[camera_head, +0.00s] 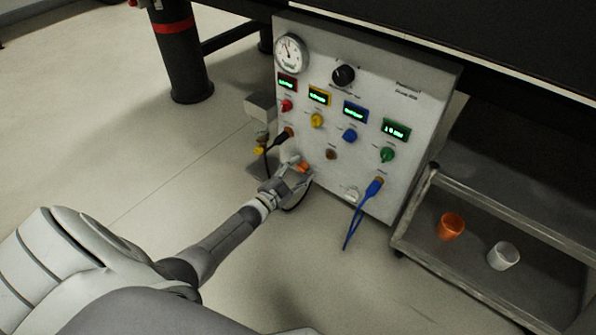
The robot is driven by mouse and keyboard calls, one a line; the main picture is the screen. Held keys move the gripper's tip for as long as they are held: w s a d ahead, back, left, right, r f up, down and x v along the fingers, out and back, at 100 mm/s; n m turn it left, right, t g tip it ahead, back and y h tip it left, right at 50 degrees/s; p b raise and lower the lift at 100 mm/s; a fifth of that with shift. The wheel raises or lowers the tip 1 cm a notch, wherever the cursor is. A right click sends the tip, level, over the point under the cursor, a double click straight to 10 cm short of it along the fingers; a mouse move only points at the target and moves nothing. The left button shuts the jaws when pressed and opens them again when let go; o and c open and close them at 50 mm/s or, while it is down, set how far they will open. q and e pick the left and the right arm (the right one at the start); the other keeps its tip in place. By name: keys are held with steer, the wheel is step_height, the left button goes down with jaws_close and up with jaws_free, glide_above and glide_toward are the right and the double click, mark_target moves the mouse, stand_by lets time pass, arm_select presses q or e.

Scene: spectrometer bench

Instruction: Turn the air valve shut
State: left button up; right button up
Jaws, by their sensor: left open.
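A light grey control panel (425,105) holds a round gauge, a black dial and several coloured knobs. I cannot make out a label that marks the air valve. My left gripper (300,172) is open in front of the panel's lower left corner. A small orange part (303,166) shows at its fingers; I cannot tell whether they touch it. A small yellow fitting (259,150) sits at the panel's left side. The gripper hides part of the panel's lower left edge. My right gripper is not in view.
A black cable (275,142) runs from a socket beside my left gripper. A blue plug (373,189) hangs its cable below the panel. A low cart (480,268) at the right holds an orange cup (451,226) and a white cup (503,256). The floor at left is clear.

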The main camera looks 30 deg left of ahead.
arm_select(q)
steer(key=s, duration=1.2)
steer(key=shift+a, duration=0.45)
